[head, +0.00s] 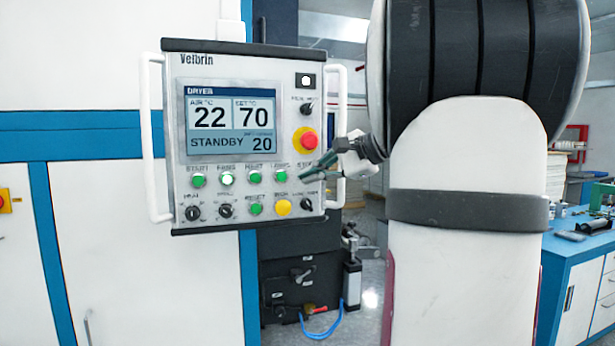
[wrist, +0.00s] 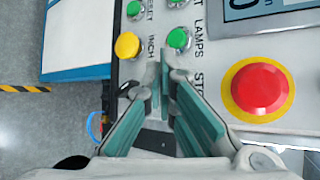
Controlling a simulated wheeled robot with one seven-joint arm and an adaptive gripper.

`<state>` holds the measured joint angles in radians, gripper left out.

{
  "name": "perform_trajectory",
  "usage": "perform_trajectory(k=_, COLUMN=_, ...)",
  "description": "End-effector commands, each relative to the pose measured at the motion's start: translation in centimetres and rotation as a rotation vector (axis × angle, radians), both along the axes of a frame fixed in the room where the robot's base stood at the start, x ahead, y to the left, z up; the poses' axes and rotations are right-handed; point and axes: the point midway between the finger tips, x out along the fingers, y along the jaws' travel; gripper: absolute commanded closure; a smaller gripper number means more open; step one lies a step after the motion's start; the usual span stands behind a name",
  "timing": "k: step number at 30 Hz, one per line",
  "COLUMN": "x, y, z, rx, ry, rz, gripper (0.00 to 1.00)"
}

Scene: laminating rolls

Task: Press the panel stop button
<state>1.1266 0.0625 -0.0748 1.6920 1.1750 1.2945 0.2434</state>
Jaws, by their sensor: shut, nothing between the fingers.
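The grey control panel (head: 268,68) has a display reading STANDBY and a row of green buttons. The STOP label shows at the right end of that row and in the wrist view, in front of the fingers. The stop button itself is hidden behind my gripper (head: 317,168). My gripper is shut and empty, its fingertips at the lower right of the panel. In the wrist view, the gripper (wrist: 165,72) points between the yellow INCH button (wrist: 127,45) and the STOP label. I cannot tell whether the tips touch the panel.
A large red mushroom button (head: 305,141) on a yellow ring sits just above my gripper; it is close on the right in the wrist view (wrist: 260,87). The green LAMPS button (head: 280,176) is left of the fingertips. A white handle (head: 338,85) borders the panel's right side.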

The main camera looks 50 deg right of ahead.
Motion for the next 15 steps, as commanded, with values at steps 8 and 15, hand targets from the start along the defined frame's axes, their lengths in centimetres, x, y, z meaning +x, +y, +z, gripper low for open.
perform_trajectory(k=8, x=-2.0, y=1.2, z=0.1, rx=0.000, ry=0.000, rz=0.000, gripper=1.00)
perform_trajectory(k=15, x=-3.8, y=2.3, z=0.1, rx=0.000, ry=0.000, rz=-0.001, gripper=1.00)
